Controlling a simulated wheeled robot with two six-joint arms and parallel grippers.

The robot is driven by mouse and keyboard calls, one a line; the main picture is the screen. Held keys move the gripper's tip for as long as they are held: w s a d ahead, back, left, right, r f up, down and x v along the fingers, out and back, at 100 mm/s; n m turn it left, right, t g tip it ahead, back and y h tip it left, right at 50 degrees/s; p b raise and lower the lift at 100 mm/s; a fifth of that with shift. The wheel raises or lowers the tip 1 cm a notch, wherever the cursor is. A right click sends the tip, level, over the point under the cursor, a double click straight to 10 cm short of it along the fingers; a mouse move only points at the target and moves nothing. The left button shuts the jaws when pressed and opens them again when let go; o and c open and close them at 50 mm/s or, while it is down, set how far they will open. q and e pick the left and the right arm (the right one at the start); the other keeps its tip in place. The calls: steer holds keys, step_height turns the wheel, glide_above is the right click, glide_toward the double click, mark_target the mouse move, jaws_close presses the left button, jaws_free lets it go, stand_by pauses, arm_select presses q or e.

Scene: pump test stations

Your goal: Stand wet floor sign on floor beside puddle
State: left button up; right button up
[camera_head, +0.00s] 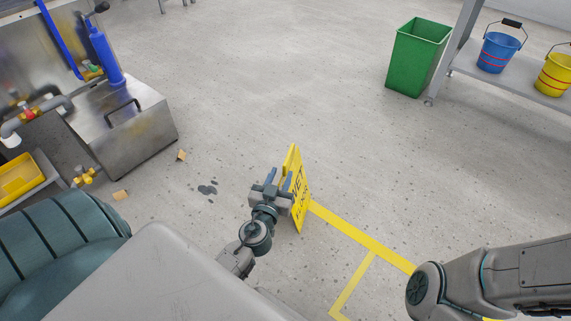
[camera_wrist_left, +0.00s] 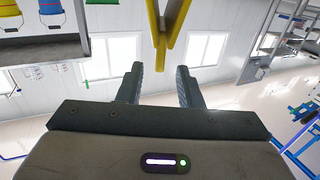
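The yellow wet floor sign (camera_head: 300,188) stands upright, with its lettered face toward the right. Its lower edge is near the yellow floor line; whether it touches the floor is hard to tell. The puddle (camera_head: 207,189) is a few small dark spots to the sign's left. My left gripper (camera_head: 271,187) is at the sign's upper left side. In the left wrist view, which is upside down, the sign's folded panels (camera_wrist_left: 157,30) meet at an edge between the open fingers (camera_wrist_left: 160,75), with a gap on either side. My right gripper is out of view.
A steel station (camera_head: 125,130) with pipes and a blue cylinder is at left, with small tan scraps (camera_head: 181,155) on the floor nearby. A green bin (camera_head: 418,58) and a shelf with blue (camera_head: 499,52) and yellow buckets (camera_head: 554,74) are at upper right. Mid-floor is clear.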

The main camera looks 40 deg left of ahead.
arm_select(q)
steer(key=shift+v, duration=1.7)
